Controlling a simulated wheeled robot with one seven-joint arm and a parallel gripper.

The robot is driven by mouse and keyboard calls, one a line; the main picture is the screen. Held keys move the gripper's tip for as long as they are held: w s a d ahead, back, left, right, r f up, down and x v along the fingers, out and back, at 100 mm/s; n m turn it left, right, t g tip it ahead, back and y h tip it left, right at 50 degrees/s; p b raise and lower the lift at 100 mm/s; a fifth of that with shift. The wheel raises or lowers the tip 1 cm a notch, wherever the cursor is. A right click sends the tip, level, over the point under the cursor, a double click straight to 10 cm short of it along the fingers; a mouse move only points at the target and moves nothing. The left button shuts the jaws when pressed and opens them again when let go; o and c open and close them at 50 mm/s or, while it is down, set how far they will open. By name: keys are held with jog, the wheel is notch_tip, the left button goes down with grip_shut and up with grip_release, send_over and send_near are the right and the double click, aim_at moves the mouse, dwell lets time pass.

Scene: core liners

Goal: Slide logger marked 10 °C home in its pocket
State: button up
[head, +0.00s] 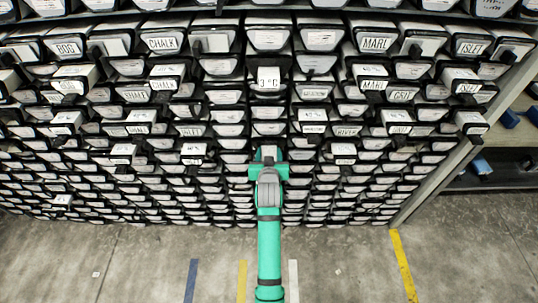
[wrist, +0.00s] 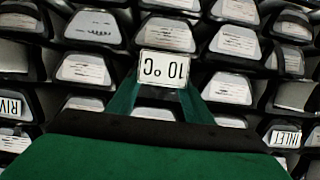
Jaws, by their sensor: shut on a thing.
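The logger marked 10 °C shows in the wrist view (wrist: 163,68) as a white label with black print, upside down in that picture. My gripper (wrist: 163,95) is shut on this logger, with a green finger on each side of it. The logger sits in front of the wall of liner ends. Its far end and its pocket are hidden, so I cannot tell how deep it is. In the head view my green gripper (head: 268,160) is at the lower middle of the rack, with a small pale piece of the logger (head: 268,152) showing above it.
Rows of dark-framed liner ends fill the rack. Several loggers stick out, including one marked 3 °C (head: 268,80) above my gripper. A grey rack post (head: 470,135) stands at the right, with shelves beyond it. The concrete floor (head: 345,270) in front is clear, with painted lines.

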jog(key=shift+w, duration=0.1)
jog(key=o, duration=1.3)
jog(key=v, duration=1)
jog(key=shift+s+r, duration=0.25)
jog(key=shift+s, duration=0.1)
jog(key=shift+c, duration=0.4)
